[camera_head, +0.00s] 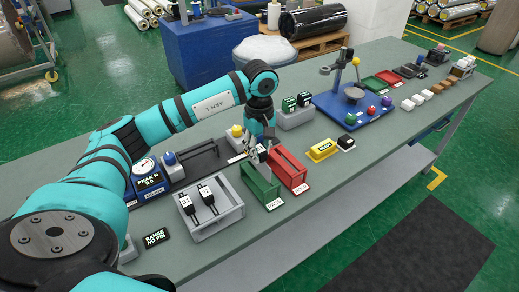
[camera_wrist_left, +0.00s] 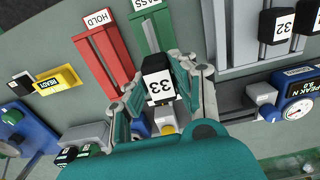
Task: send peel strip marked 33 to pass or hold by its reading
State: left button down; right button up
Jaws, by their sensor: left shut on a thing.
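The peel strip marked 33 (camera_wrist_left: 160,85) has a black head and a white label. My left gripper (camera_wrist_left: 158,92) is shut on it in the wrist view. In the head view the left gripper (camera_head: 257,152) is above the bench by the far ends of two slotted trays. The green PASS tray (camera_head: 260,187) is on the left and the red HOLD tray (camera_head: 289,171) on the right; both look empty. The held strip is mostly hidden in the head view.
A grey rack (camera_head: 213,218) holds strips 31 and 32 left of the green tray. A yellow READY block (camera_head: 322,151) lies right of the red tray. A blue base with a stand (camera_head: 338,106) is farther right.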

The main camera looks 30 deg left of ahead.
aim_at(259, 166)
dwell(0.4)
pick_arm(q)
jog(key=shift+f+b, duration=0.85)
jog(key=shift+f, duration=0.1)
jog(key=shift+f+b, duration=1.95)
jog(key=shift+f, duration=0.4)
jog(key=c, duration=1)
grip_release()
jog(key=shift+r, duration=0.3)
notch_tip(259, 166, up, 12)
jog(key=shift+f, duration=0.25)
